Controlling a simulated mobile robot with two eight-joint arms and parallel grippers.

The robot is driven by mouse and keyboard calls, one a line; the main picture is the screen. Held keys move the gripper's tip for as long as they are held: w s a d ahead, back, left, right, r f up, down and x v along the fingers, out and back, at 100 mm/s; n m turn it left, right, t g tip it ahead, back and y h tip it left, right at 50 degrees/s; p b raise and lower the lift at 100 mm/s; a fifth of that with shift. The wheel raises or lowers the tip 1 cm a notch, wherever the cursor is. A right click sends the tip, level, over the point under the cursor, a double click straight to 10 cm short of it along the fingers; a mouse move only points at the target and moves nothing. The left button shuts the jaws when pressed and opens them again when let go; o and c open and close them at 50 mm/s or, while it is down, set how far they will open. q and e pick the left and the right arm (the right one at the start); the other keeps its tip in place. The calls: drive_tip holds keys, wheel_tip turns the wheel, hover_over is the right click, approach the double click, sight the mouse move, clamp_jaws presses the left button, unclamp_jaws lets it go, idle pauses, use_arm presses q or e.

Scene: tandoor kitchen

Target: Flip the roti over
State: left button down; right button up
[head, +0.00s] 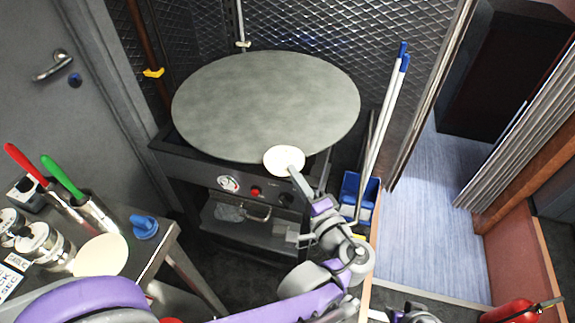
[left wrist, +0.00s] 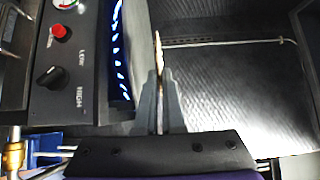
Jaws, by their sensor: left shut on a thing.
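My left gripper (head: 294,171) is shut on a pale round roti (head: 282,157). The roti is at the near edge of the large round grey griddle (head: 262,98) and overlaps its rim in the head view. I cannot tell whether it touches the griddle. In the left wrist view the roti (left wrist: 158,52) shows edge-on as a thin upright strip between the two closed fingers (left wrist: 160,100). The griddle top is otherwise bare. My right gripper cannot be made out.
Another pale disc (head: 101,255) lies on the side table, with tongs (head: 68,180) and jars (head: 42,240) beside it. The burner front has knobs, and blue flames (left wrist: 120,50) show. Long poles (head: 385,125) stand right of the griddle in a blue bin (head: 358,196).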

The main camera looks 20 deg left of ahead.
use_arm(q)
drive_tip(key=s+d+r+p, duration=0.2)
drive_tip(key=s+d, duration=0.2)
drive_tip(key=s, duration=0.1)
drive_tip(key=shift+d+r, duration=0.2)
drive_tip(key=shift+d, duration=0.05)
drive_tip(key=shift+s, duration=0.1)
